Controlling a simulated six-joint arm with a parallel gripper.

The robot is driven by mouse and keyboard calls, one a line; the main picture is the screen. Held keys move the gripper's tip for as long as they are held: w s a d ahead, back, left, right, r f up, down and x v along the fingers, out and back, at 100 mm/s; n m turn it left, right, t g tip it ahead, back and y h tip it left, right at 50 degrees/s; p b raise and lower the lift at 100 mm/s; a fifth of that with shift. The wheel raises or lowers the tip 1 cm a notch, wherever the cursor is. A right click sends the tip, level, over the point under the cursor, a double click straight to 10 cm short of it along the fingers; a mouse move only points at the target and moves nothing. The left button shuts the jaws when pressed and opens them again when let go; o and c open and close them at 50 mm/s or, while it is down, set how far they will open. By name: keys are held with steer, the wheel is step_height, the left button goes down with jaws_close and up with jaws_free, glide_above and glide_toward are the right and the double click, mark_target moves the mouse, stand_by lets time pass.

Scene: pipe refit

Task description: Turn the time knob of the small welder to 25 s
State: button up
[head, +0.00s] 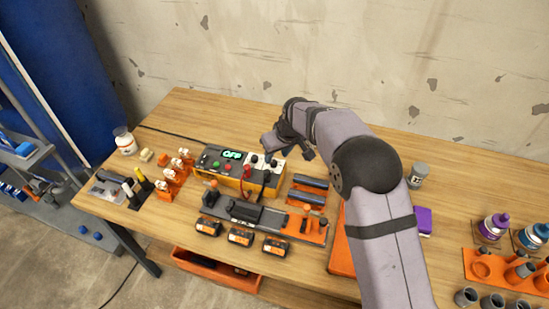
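The small welder (238,179) is a yellow box with a dark top, standing near the back of the wooden table. Its green display (232,155) appears to read OFF. Small red and green buttons sit on the top below the display. A pale panel with dark knobs (253,158) is at the right end of the top; the knob markings are too small to read, so I cannot tell which is the time knob or its setting. My gripper (271,143) is at that panel's back right, at or just above it. Its fingers are small and dark, and contact is unclear.
A dark clamping fixture (248,212) lies in front of the welder, with several orange-black blocks (240,237) before it. Orange fittings (172,178) and a white jar (125,141) stand left. My arm covers the table to the right. A wall rises behind.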

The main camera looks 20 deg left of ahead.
mark_target(273, 161)
steer(key=shift+p+x, duration=0.65)
steer(key=shift+x, duration=1.75)
jaws_close()
